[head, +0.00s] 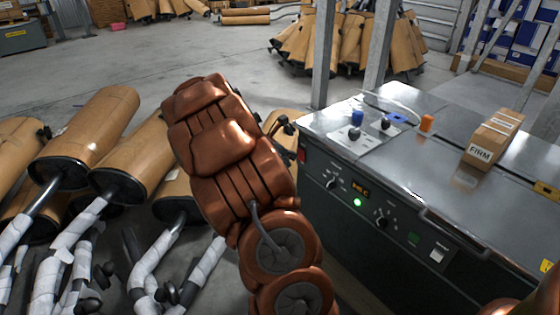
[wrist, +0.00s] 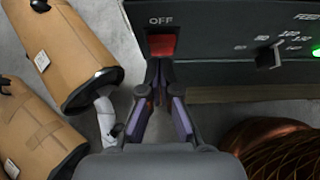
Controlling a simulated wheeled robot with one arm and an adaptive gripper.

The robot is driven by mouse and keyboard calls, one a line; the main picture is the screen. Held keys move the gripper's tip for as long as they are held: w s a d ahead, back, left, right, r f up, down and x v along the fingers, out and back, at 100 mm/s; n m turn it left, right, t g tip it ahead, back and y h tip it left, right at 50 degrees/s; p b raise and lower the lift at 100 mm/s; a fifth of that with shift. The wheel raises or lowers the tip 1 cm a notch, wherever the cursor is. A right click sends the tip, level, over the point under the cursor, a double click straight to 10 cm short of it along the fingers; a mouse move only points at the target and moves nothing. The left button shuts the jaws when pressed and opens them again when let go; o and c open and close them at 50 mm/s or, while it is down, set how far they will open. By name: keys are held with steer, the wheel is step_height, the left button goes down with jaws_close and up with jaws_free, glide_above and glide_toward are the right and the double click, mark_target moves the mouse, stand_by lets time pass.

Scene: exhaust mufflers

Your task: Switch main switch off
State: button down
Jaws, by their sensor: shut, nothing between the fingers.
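The main switch (wrist: 162,45) is a red rocker under the word OFF on the dark front panel of the machine, at upper centre in the wrist view. In the head view a small red patch at the panel's left end (head: 301,155) appears to be the same switch. My gripper (wrist: 160,73) is shut and empty, with its fingertips together just below the switch in the wrist view. I cannot tell whether the tips touch it. In the head view my copper arm stands left of the machine, and the gripper is mostly hidden behind it.
The grey machine (head: 450,165) carries dials, a lit green lamp (head: 358,202) and a white switch (head: 437,254). A box marked FIRM (head: 490,140) lies on its top. Wrapped mufflers (head: 90,135) crowd the floor at left. Open floor lies behind.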

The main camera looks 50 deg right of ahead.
steer(key=shift+s+d+r, duration=0.1)
steer(key=shift+s+d, duration=0.05)
steer(key=shift+d, duration=0.45)
steer(key=shift+r, duration=0.15)
steer(key=shift+d+r+p, duration=0.2)
steer(key=shift+p, duration=1.05)
steer(key=shift+f+y, duration=0.3)
steer(key=shift+r+p, duration=0.75)
steer(key=shift+r, duration=0.1)
steer(key=shift+a, duration=0.1)
